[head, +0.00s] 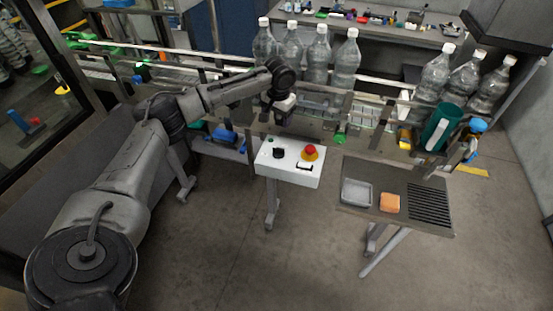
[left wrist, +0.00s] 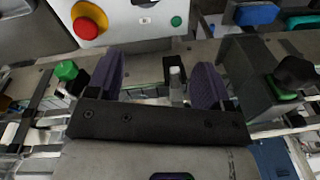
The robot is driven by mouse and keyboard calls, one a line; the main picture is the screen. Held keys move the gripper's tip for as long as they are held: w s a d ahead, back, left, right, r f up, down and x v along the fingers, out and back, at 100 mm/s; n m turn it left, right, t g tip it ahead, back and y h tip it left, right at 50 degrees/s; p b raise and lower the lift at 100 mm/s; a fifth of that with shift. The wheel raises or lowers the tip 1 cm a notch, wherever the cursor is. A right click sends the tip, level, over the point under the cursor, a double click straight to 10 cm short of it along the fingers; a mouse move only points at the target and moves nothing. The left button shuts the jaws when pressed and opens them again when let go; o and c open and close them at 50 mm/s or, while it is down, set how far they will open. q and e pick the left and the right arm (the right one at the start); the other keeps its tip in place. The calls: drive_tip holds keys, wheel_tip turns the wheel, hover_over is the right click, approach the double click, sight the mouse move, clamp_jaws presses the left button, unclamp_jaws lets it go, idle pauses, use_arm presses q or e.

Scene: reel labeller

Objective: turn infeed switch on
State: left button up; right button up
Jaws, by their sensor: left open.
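A white control box (head: 268,168) stands on a post in front of the conveyor. It carries a black knob (head: 278,153), a red mushroom button (head: 310,152), a small green button (head: 270,140) and a dark marking or switch near the front edge. I cannot read which is the infeed switch. My left gripper (head: 283,112) is behind and above the box, over the conveyor edge, apart from the knob. In the left wrist view its purple fingers (left wrist: 157,75) are spread with nothing held. There the box (left wrist: 120,22) shows at the top, with the knob partly cut off.
Several clear bottles (head: 318,55) stand along the conveyor behind the gripper. A side table (head: 372,205) at right holds a grey tray (head: 356,192) and an orange block (head: 390,203). A green jug (head: 440,128) stands behind it. Floor before the box is clear.

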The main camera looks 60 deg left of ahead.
sight(279, 148)
use_arm(q)
drive_tip(key=f+n, duration=0.1)
drive_tip(key=f, duration=0.3)
drive_tip(key=d+f+n, duration=0.1)
drive_tip(key=f, duration=0.4)
drive_tip(key=f+n+h, duration=0.1)
drive_tip(key=f, duration=0.3)
drive_tip(key=shift+d+f, duration=0.2)
drive_tip(key=shift+f, duration=0.2)
use_arm(e)
drive_tip(key=shift+w+a, duration=0.15)
drive_tip(key=shift+a, duration=0.05)
use_arm(q)
drive_tip(key=shift+c, duration=0.5)
use_arm(e)
drive_tip(key=shift+a, duration=0.1)
